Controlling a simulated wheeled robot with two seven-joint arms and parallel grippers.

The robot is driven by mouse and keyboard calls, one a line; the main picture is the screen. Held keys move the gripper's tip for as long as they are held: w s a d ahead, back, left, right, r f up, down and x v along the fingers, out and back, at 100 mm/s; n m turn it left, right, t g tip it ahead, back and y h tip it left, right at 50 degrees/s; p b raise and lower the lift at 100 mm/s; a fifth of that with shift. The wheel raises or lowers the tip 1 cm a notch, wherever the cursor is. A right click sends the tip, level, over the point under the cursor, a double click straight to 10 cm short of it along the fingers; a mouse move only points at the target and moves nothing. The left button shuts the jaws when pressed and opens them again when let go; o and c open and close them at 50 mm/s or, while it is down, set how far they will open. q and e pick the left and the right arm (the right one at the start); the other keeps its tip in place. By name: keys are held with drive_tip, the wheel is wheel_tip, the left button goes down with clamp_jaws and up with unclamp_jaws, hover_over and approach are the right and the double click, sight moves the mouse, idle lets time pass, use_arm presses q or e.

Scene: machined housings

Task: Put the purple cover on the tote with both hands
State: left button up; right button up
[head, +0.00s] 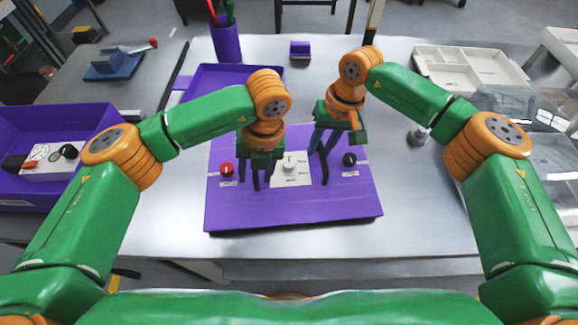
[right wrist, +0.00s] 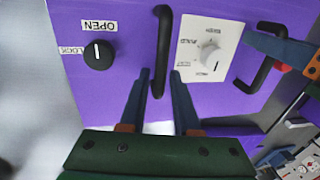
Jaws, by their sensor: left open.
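The purple cover (head: 300,207) lies flat in the middle of the table, with a red knob, a white dial plate, a black knob and two black handles. A purple open-topped tote (head: 60,119) at the left edge holds a white panel with knobs. My left gripper (head: 256,182) is open at the cover's left handle. My right gripper (head: 322,152) is over the right handle. In the right wrist view its fingers (right wrist: 161,75) are apart, one on each side of the black handle (right wrist: 162,40). Contact cannot be told.
Behind the cover is another purple container (head: 205,73), partly hidden by my left arm. A purple pen cup (head: 226,42) and a small purple block (head: 300,49) stand at the back. A white divided tray (head: 468,72) is at the back right. The table's front strip is clear.

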use_arm(q)
drive_tip(key=shift+f, duration=0.1)
use_arm(e)
drive_tip(key=shift+f, duration=0.1)
use_arm(q)
drive_tip(key=c, duration=0.4)
use_arm(e)
drive_tip(key=shift+w, duration=0.1)
drive_tip(key=c, duration=0.4)
use_arm(q)
clamp_jaws()
use_arm(e)
clamp_jaws()
